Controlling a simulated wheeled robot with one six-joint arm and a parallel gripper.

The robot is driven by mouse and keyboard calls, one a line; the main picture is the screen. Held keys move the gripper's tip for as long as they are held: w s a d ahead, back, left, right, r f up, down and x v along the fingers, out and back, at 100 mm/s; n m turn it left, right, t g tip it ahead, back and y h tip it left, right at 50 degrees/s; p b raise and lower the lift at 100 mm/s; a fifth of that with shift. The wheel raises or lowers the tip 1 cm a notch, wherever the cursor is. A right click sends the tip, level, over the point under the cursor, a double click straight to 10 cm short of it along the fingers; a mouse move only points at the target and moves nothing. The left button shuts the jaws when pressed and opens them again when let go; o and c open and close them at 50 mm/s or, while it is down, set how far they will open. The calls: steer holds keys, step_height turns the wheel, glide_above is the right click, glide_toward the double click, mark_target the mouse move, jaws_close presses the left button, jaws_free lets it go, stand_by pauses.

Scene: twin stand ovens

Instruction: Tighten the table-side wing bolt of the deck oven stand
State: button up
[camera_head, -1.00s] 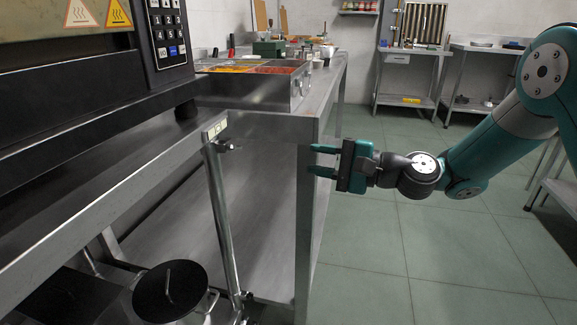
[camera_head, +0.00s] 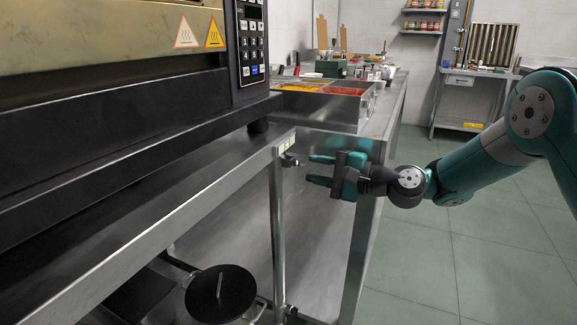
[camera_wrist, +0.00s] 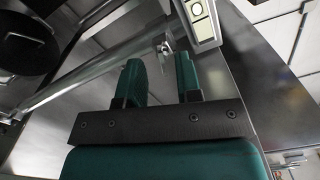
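The deck oven stand (camera_head: 190,185) runs along the left in the head view, with the dark oven on top. Its table-side wing bolt (camera_head: 290,161) is a small metal piece at the top of the stand's right leg, just below a pale label. In the wrist view the bolt (camera_wrist: 165,47) shows beyond the fingertips, beside the label plate. My gripper (camera_head: 318,170) is open and empty, to the right of the bolt, with its green fingers pointing left toward it. A gap separates the fingertips from the bolt.
A steel table (camera_head: 385,125) with food pans (camera_head: 325,88) stands right behind the gripper, its front leg close by. A black-lidded pot (camera_head: 220,293) sits low under the stand. The green floor (camera_head: 490,250) on the right is clear.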

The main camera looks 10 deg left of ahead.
mark_target(299, 164)
steer(key=shift+x, duration=1.35)
steer(key=shift+s+a, duration=0.1)
jaws_close()
steer(key=m+p, duration=0.2)
steer(key=p, duration=0.3)
steer(key=shift+r+m, duration=0.15)
steer(key=shift+m, duration=0.25)
jaws_free()
